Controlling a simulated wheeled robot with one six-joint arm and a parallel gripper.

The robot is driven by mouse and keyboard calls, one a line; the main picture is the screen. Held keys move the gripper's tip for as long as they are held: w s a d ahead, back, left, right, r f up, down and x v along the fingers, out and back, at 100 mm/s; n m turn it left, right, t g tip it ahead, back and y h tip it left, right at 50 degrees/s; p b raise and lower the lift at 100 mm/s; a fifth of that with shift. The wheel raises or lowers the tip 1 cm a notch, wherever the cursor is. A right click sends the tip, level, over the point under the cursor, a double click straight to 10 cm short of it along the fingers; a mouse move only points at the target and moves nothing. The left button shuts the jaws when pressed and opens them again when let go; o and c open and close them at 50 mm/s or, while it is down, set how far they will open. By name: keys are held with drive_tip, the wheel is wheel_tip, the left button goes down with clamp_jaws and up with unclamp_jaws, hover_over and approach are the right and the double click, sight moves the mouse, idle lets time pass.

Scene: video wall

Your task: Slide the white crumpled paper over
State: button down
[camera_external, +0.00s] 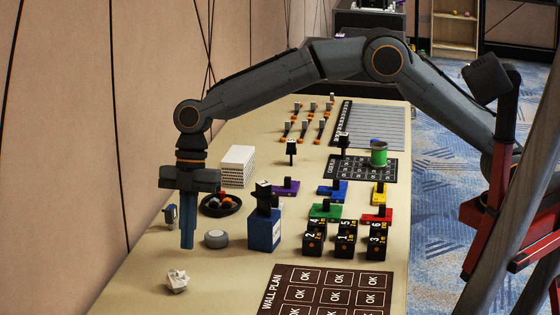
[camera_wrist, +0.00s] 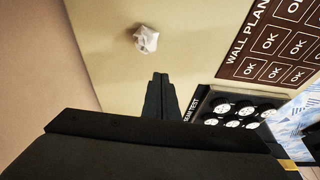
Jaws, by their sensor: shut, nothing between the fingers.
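The white crumpled paper (camera_external: 177,281) lies on the tan table near its left side, toward the front in the external view. In the wrist view the paper (camera_wrist: 146,39) is at the upper middle, on bare table, beyond the fingertips. My gripper (camera_external: 188,246) points down with its fingers together and nothing between them. It is behind the paper in the external view, apart from it. The fingers (camera_wrist: 160,78) also look closed in the wrist view. I cannot tell exactly how high the tips are above the table.
A grey round knob-like object (camera_external: 216,239) and a blue box (camera_external: 264,232) stand right of my gripper. The WALL PLAN board (camera_external: 283,274) lies right of the paper. The wall (camera_external: 75,150) borders the left. Bare table surrounds the paper.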

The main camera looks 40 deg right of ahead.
drive_tip(key=a+f+m+p, duration=0.1)
drive_tip(key=a+f, duration=0.1)
drive_tip(key=f, duration=0.1)
drive_tip(key=s+a+f+m+p, duration=0.1)
drive_tip(key=a+f, duration=0.2)
drive_tip(key=s+a+f+m+p, duration=0.1)
drive_tip(key=a+f, duration=0.2)
drive_tip(key=f, duration=0.1)
drive_tip(key=shift+a+t+y, duration=0.2)
drive_tip(key=shift+t+y, duration=0.1)
drive_tip(key=shift+t, duration=0.1)
drive_tip(key=shift+w+d+r+p, duration=0.1)
drive_tip(key=shift+w+d+p, duration=0.15)
drive_tip(key=shift+w+d, duration=0.25)
drive_tip(key=shift+w+d+r+p, duration=0.1)
drive_tip(key=shift+w+d+p, duration=0.15)
drive_tip(key=shift+d, duration=0.4)
drive_tip(key=shift+w+d+f, duration=0.2)
drive_tip(key=shift+w+d, duration=0.1)
drive_tip(key=shift+d, duration=0.35)
drive_tip(key=w+d, duration=0.2)
drive_tip(key=d, duration=0.1)
drive_tip(key=w+d+b, duration=0.1)
drive_tip(key=d, duration=0.2)
drive_tip(key=w+d+b, duration=0.1)
drive_tip(key=w+d, duration=0.1)
drive_tip(key=d, duration=0.2)
drive_tip(key=shift+w+d, duration=0.1)
drive_tip(key=shift+w, duration=0.2)
